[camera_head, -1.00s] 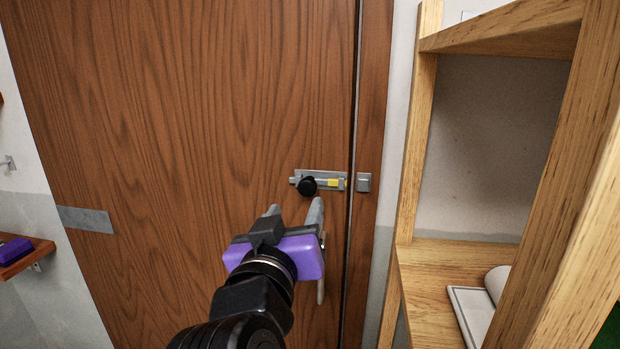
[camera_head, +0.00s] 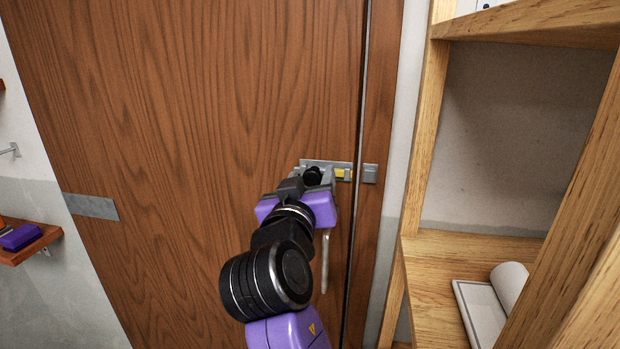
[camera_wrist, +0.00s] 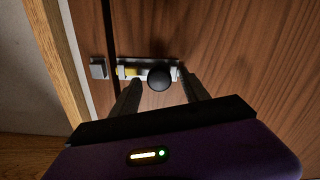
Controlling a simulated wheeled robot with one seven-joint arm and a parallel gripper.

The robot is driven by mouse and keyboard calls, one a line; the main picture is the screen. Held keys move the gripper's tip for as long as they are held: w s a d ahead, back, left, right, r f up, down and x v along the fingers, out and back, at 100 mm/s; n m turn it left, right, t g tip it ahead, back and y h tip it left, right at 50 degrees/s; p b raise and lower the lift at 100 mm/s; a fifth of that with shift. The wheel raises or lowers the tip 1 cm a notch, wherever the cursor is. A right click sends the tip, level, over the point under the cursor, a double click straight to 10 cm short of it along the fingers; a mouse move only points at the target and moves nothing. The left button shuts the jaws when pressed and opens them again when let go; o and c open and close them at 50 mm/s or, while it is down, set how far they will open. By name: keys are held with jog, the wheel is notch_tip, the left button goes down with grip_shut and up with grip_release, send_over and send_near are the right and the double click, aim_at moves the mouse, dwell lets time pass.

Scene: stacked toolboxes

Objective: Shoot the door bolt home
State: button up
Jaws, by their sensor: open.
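The door bolt (camera_head: 343,174) is a grey plate with a yellow-marked bar and a black round knob (camera_head: 312,176), mounted on the brown wooden door (camera_head: 190,110). The grey keeper (camera_head: 369,173) sits on the frame to its right, across the door gap; no bar is seen spanning that gap. My gripper (camera_head: 313,180) is at the bolt, its fingers open on either side of the knob. In the wrist view the knob (camera_wrist: 159,79) lies between the two fingers (camera_wrist: 160,92), with the keeper (camera_wrist: 98,68) at left. Whether either finger touches the knob cannot be told.
A wooden shelf unit (camera_head: 418,130) stands close on the right, with a white rolled object (camera_head: 508,284) on its lower board. A grey door handle (camera_head: 325,262) hangs below the bolt. A small shelf (camera_head: 32,246) is at far left.

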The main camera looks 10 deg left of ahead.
grip_shut()
dwell(1.4)
